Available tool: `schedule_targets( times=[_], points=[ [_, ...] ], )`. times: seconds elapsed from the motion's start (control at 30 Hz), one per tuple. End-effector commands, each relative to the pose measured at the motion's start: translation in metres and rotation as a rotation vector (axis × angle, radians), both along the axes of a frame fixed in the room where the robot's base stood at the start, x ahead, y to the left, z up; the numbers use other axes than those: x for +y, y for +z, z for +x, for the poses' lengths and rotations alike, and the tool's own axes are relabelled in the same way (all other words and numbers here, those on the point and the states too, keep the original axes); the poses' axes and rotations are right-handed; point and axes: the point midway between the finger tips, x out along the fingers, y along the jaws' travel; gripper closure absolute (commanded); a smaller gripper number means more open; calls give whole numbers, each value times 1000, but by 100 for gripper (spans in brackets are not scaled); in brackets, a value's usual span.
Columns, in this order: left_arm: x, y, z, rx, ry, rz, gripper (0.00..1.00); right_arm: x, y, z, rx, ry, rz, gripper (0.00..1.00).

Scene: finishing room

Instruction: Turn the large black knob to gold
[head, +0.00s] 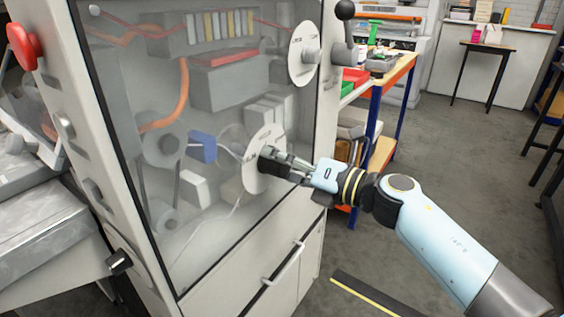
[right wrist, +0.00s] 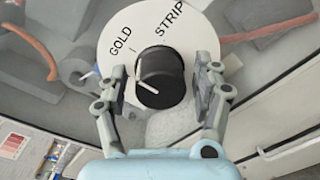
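The large black knob (right wrist: 162,78) sits in front of a white round dial (right wrist: 197,38) printed GOLD and STRIP. A white line shows on the knob's left side, below the word GOLD; its exact setting is hard to read. In the head view the dial (head: 251,172) is on the machine's front panel, with the dark knob (head: 266,157) partly hidden by my right gripper (head: 279,163). In the right wrist view my right gripper (right wrist: 166,80) is open, one finger on each side of the knob, with visible gaps. My left gripper is not in view.
Another dial (head: 302,50) sits higher on the machine, beside a black-balled lever (head: 345,30). A red button (head: 24,46) is at the upper left. A drawer handle (head: 284,263) projects below.

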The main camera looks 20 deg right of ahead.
Motion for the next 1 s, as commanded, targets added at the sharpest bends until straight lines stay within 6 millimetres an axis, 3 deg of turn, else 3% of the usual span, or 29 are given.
schedule_targets(
  times=[0.37,0.8,1.0],
  points=[
    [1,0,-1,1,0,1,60,-4,-1,-6,1,0,-2,28],
    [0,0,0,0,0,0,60,-57,1,-77,3,2,-4,28],
    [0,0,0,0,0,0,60,-70,3,-94,1,1,-2,28]
  ],
)
